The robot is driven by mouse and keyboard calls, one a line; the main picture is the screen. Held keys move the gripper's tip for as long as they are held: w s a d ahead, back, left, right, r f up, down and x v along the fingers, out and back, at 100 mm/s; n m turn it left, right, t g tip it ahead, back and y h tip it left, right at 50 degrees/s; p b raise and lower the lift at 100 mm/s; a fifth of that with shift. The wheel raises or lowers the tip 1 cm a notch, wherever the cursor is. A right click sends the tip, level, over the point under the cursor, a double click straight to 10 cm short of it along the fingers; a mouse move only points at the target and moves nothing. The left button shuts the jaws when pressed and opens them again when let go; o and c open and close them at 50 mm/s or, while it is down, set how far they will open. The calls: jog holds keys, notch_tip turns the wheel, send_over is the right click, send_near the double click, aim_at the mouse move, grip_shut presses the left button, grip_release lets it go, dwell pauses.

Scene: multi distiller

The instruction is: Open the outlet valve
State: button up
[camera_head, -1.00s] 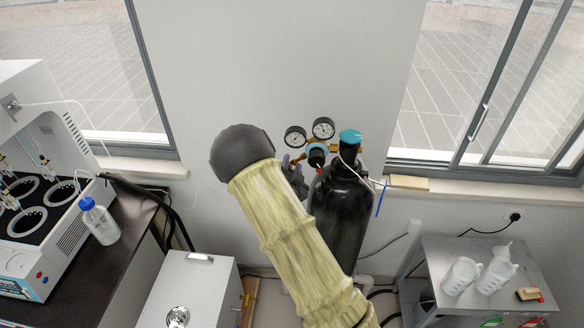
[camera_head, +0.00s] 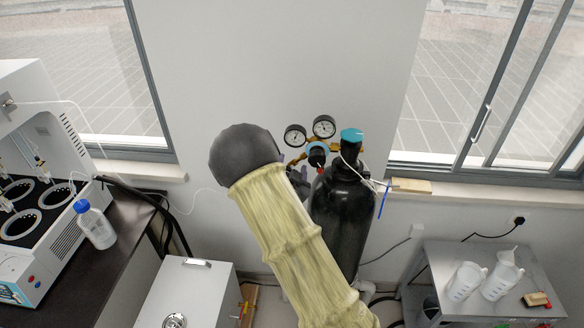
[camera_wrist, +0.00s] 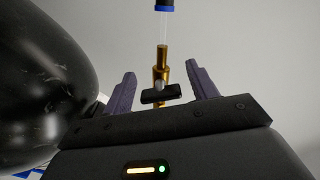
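The outlet valve (camera_wrist: 160,94) shows in the wrist view as a small black handle across a vertical brass fitting (camera_wrist: 161,62). A clear tube with a blue-and-black end is above it. My gripper (camera_wrist: 161,82) is open, with one purple-grey finger on each side of the handle. Gaps show between the handle and both fingers; I cannot tell the depth. In the head view, the brass regulator with two round gauges (camera_head: 324,126) is beside the black gas cylinder (camera_head: 342,215). My arm largely hides my gripper and the outlet valve there.
The black cylinder wall (camera_wrist: 40,80) is close on the left in the wrist view. A white cabinet (camera_head: 185,290) and a bench with a blue-capped bottle (camera_head: 95,227) are on the left. A metal table (camera_head: 450,262) with jugs (camera_head: 465,281) is on the right.

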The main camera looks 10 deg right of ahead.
jog(key=shift+s+a+f+b, duration=0.15)
jog(key=shift+s+a+b, duration=0.1)
jog(key=shift+s+b, duration=0.25)
jog(key=p+v, duration=0.9)
jog(key=v, duration=0.7)
jog(key=shift+r, duration=0.25)
jog(key=shift+s+f, duration=0.1)
dwell(0.4)
